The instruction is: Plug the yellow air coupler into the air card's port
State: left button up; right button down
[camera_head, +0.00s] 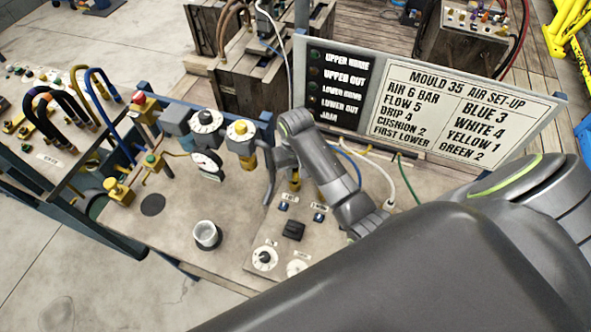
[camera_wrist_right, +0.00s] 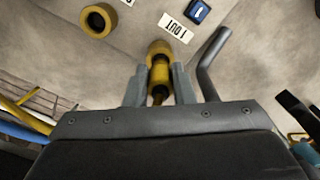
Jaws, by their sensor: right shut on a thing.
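My right gripper (camera_wrist_right: 160,86) is shut on the yellow air coupler (camera_wrist_right: 158,93), its two grey fingers on either side. The coupler's front end meets a yellow round fitting (camera_wrist_right: 158,50) beside a label that reads "1 OUT" (camera_wrist_right: 175,27). I cannot tell whether the coupler is seated in it. In the head view, my right gripper (camera_head: 291,168) reaches down to the panel, with a bit of yellow below it (camera_head: 294,184). The air card (camera_head: 458,108) stands behind the panel and lists YELLOW 1. My left gripper is not in view.
Another yellow ring port (camera_wrist_right: 98,20) lies to the left. A bent grey bar (camera_wrist_right: 212,62) rises close to the right finger. A gauge (camera_head: 206,163), regulators and a clear cup (camera_head: 207,236) stand on the panel. Blue, white and green hoses run behind my arm.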

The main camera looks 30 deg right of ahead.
jog(key=shift+f, duration=1.2)
dwell(1.7)
jog(key=c, duration=1.1)
grip_release()
jog(key=shift+c, duration=0.2)
jog(key=shift+o, duration=0.4)
jog(key=o, duration=0.3)
jog(key=shift+r, duration=0.15)
jog(key=shift+r, duration=3.65)
